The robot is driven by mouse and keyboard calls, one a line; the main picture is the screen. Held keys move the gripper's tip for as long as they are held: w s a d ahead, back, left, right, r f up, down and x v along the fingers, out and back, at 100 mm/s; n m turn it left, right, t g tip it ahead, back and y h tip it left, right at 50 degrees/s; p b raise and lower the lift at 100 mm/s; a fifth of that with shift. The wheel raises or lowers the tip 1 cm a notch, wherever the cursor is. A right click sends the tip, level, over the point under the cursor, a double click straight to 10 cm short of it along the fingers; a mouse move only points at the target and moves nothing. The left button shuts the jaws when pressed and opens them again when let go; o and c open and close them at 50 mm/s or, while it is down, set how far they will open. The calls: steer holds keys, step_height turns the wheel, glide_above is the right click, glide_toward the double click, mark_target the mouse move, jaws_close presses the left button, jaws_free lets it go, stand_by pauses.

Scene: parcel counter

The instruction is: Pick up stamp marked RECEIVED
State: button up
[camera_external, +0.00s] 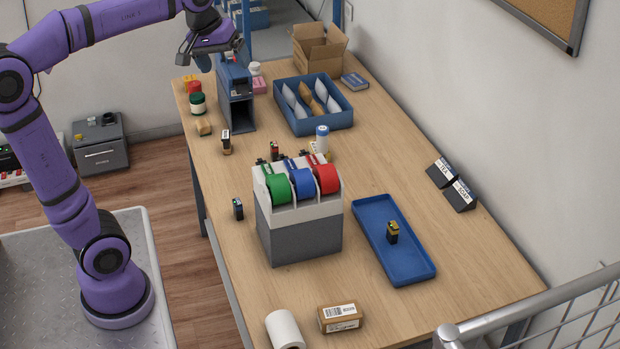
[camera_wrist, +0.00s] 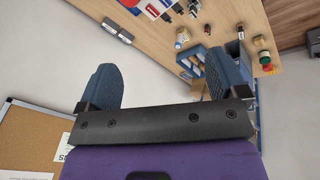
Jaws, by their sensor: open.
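Several small dark stamps stand on the table. One stamp (camera_external: 226,142) is in front of the blue upright holder, one (camera_external: 238,208) is left of the tape dispenser, and one (camera_external: 274,150) is just behind the dispenser. Another stamp (camera_external: 392,232), black and yellowish, stands in the blue tray (camera_external: 423,278). Their markings are too small to read, so I cannot tell which says RECEIVED. My gripper (camera_external: 222,52) is high over the far left end of the table, away from these stamps. In the wrist view, my gripper (camera_wrist: 160,80) has its blue fingers spread with nothing between them.
The tape dispenser (camera_external: 300,230) stands mid-table. The blue upright holder (camera_external: 236,105), a blue bin (camera_external: 318,122) of packets and a cardboard box (camera_external: 318,52) are toward the back. A paper roll (camera_external: 284,330) and small carton (camera_external: 340,319) are at the front. The right front is clear.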

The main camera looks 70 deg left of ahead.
steer(key=w+a+r+n+g, duration=0.1)
steer(key=w+a+n, duration=0.25)
steer(key=a, duration=0.35)
steer(key=w+a+r+n, duration=0.1)
steer(key=w+a+n, duration=0.25)
steer(key=a, duration=0.35)
steer(key=n+g, duration=0.3)
steer(key=n, duration=1.3)
glide_above(226, 143)
steer(key=a, duration=0.2)
step_height(226, 143, down, 13)
steer(key=f, duration=4.5)
steer(key=shift+w+a+f, duration=0.1)
steer(key=shift+w+a, duration=0.05)
steer(key=shift+w, duration=0.1)
steer(key=c, duration=1)
